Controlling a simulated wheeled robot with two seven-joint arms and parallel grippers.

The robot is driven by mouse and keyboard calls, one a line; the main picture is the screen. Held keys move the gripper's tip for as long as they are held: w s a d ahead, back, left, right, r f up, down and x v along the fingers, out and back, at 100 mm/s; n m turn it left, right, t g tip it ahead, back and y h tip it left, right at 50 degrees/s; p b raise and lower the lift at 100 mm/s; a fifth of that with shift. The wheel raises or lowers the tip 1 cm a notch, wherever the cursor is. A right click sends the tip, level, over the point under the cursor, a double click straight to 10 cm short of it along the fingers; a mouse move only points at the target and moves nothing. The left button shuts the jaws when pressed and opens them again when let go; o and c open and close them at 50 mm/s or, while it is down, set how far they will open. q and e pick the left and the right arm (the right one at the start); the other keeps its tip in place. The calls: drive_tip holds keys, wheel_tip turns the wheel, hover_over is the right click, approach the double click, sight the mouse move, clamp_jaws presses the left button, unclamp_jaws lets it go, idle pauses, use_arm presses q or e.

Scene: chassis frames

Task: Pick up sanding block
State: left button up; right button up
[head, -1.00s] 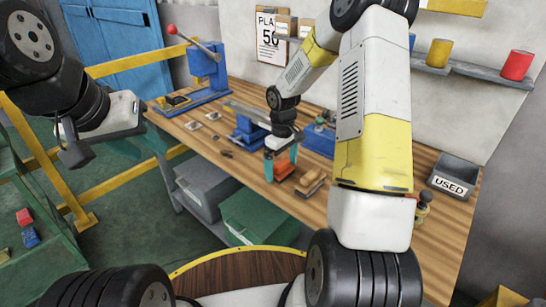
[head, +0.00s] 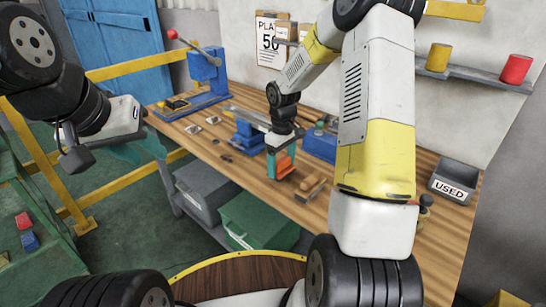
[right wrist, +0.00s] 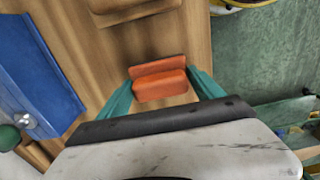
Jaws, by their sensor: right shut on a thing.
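The orange block, which I take to be the sanding block (head: 285,165), is at the front edge area of the wooden workbench (head: 390,270). My right gripper (head: 280,167) is shut on it, with one teal finger on each side. In the right wrist view the orange block (right wrist: 160,84) sits between the two teal fingertips, its raised ridge showing. Whether it touches the bench top is hard to tell. My left gripper (head: 142,149) is off the bench's left end, its teal fingers apart and empty.
A wooden-topped tool (head: 311,187) lies just right of the orange block. Blue vises (head: 248,138) stand behind and left. A grey bin marked USED (head: 453,183) stands at the right end. A green box (head: 255,222) and a grey box (head: 205,190) are below the bench.

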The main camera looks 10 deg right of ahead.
drive_tip(key=s+a+r, duration=0.1)
drive_tip(key=s+a, duration=0.1)
drive_tip(key=s, duration=0.5)
drive_tip(key=s+a+r, duration=0.1)
drive_tip(key=s+a, duration=0.1)
drive_tip(key=s, duration=0.6)
drive_tip(key=shift+s+a+r, duration=0.2)
drive_tip(key=shift+r, duration=0.1)
